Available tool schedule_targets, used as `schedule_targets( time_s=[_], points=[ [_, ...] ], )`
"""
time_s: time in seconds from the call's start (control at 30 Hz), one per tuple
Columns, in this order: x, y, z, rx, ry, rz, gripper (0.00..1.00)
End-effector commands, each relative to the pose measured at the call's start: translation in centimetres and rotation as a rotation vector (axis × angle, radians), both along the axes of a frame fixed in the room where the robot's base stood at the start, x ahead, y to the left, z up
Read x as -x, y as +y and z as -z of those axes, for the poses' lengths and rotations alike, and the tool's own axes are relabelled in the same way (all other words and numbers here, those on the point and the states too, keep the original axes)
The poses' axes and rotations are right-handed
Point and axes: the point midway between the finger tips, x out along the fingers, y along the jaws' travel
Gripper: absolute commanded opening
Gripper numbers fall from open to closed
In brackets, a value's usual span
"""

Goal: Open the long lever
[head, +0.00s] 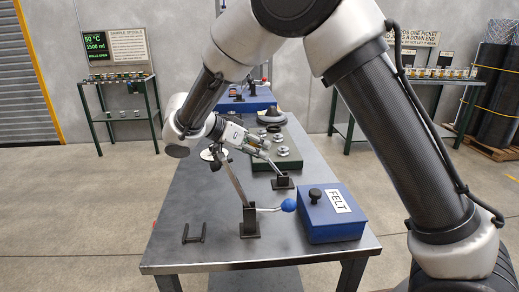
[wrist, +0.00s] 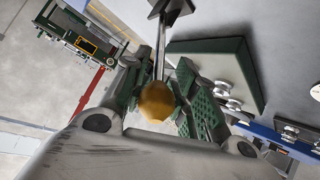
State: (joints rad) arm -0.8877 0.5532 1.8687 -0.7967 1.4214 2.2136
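In the wrist view a yellow-orange ball knob (wrist: 157,102) sits between the fingers of my gripper (wrist: 163,65). Its metal rod (wrist: 160,62) runs away between the fingertips to a dark stand (wrist: 172,8). Gaps show beside the rod; whether the pads touch the ball is unclear. In the head view my gripper (head: 262,151) is at the upper end of a rod rising left from a small black stand (head: 282,183); the knob is hidden there. Nearer stands another black stand (head: 249,222) with a blue-ball handle (head: 288,205) and a long metal bar (head: 233,178) leaning up-left.
A blue box labelled FELT (head: 332,222) with a black knob stands at the table's front right. A small black bracket (head: 194,233) lies front left. A green block (head: 262,165) with metal parts is behind my gripper. The table's left middle (head: 185,200) is clear.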

Motion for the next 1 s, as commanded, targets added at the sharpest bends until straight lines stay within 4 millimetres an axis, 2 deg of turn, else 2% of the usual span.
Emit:
schedule_targets(
  time_s=[0.33,0.43,0.57,0.8,1.0],
  points=[
    [0.0,0.0,0.0,0.001,0.001,0.000,0.40],
    [0.2,0.5,-0.3,0.000,0.000,0.000,0.40],
    [0.8,2.2,-1.5,-0.002,0.000,-0.002,0.40],
    [2.3,6.4,-4.5,-0.001,0.000,-0.003,0.40],
    [3.2,8.7,-6.3,0.000,0.000,-0.001,0.40]
  ],
)
